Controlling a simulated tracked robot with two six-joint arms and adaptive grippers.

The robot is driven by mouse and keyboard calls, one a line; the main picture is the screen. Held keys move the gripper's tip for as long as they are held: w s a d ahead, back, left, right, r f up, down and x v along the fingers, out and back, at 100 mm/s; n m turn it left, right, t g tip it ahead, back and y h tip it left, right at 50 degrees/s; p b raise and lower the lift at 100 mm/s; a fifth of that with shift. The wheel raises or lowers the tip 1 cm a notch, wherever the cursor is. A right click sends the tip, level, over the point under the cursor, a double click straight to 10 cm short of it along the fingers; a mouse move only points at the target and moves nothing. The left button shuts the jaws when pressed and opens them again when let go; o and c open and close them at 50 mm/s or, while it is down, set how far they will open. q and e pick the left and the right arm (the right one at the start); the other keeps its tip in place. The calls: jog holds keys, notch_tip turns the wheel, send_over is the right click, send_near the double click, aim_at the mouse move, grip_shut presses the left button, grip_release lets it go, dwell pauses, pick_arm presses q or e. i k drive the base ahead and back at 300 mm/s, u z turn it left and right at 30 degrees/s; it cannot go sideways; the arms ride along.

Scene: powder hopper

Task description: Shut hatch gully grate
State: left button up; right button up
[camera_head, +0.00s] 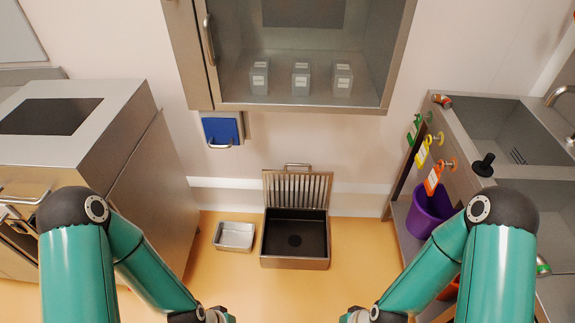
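The gully is a low metal box with a dark, open basin (295,240) on the floor, below the cabinet. A dark drain spot shows in its bottom. Its slatted metal grate (297,188) stands raised along the basin's back edge, with a small handle at its top. The grate is open and does not cover the basin. My two green arms come in from the lower left and lower right. Their wrists are cut off by the bottom edge of the picture, in front of the gully, so my gripper fingers are not in view.
A small metal tray (234,236) lies on the floor left of the gully. A glass-fronted cabinet (300,104) hangs above. A metal unit (150,170) stands left; a sink bench (470,150) with a purple bucket (424,215) stands right. The floor before the gully is clear.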

aim_at(297, 189)
jog(key=u, duration=0.1)
jog(key=i, duration=0.9)
jog(key=z, duration=0.6)
jog(key=i, duration=0.5)
